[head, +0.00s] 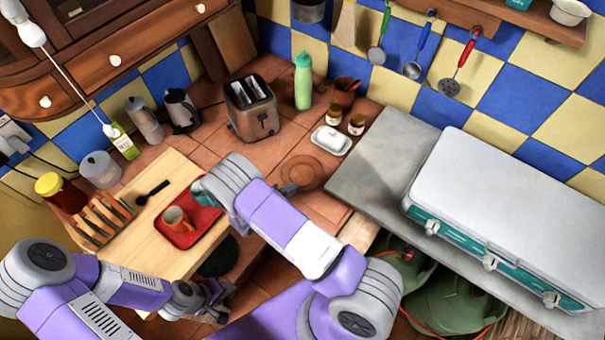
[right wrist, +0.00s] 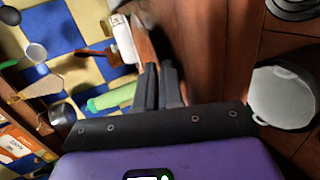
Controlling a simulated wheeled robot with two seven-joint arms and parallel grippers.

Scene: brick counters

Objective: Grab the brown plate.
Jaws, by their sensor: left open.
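The brown plate (head: 303,173) lies on the tiled counter, close in colour to the tiles. My right gripper (head: 289,188) is at its near left edge, in the head view partly hidden by my right arm. In the right wrist view, the two dark fingers of my right gripper (right wrist: 160,75) are close together with the brown plate's rim (right wrist: 146,40) at their tips; they look shut on it. My left gripper (head: 218,301) is low, beside the wooden table, open and empty.
A white butter dish (head: 331,141), two small jars and a green bottle (head: 303,82) stand behind the plate. A toaster (head: 252,108) is further left. A grey counter (head: 372,160) with a large case is on the right. A red tray (head: 190,225) with an orange mug is on the wooden table.

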